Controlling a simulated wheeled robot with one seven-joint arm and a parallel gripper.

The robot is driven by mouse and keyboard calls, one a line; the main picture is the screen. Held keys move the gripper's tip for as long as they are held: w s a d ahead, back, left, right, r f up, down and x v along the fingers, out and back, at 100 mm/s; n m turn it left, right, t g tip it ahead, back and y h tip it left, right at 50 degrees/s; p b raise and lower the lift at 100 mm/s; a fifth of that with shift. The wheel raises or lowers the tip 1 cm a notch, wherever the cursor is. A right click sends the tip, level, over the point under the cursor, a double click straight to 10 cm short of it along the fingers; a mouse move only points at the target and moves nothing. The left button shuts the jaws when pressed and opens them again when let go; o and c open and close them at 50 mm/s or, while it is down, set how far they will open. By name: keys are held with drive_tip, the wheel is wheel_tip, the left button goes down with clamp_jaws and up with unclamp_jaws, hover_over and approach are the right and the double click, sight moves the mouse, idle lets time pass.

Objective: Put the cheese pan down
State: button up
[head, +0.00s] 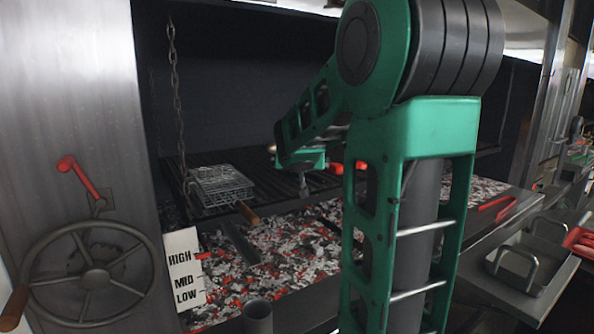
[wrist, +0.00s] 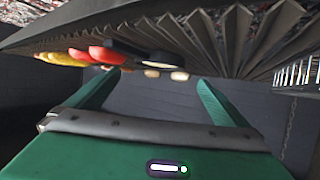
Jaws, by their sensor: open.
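My gripper (wrist: 160,84) is open in the wrist view, its two green fingers spread with nothing between them. The wrist picture is upside down, with the grate at its top. A small dark pan with a pale, creamy filling (wrist: 160,59), which looks like the cheese pan, rests at the grate just beyond the fingers, apart from them. In the head view my gripper (head: 301,160) is over the grill grate (head: 275,188). I cannot make out the pan there; my arm covers part of that area.
Red (wrist: 107,55) and yellow (wrist: 52,57) round pieces and small pale ones (wrist: 180,76) lie near the pan. A wire basket (head: 221,186) with a wooden handle sits on the grate's left. Glowing coals (head: 285,245) lie in front. A chain (head: 175,90) hangs at the left.

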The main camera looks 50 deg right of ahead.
drive_tip(key=shift+v, duration=1.5)
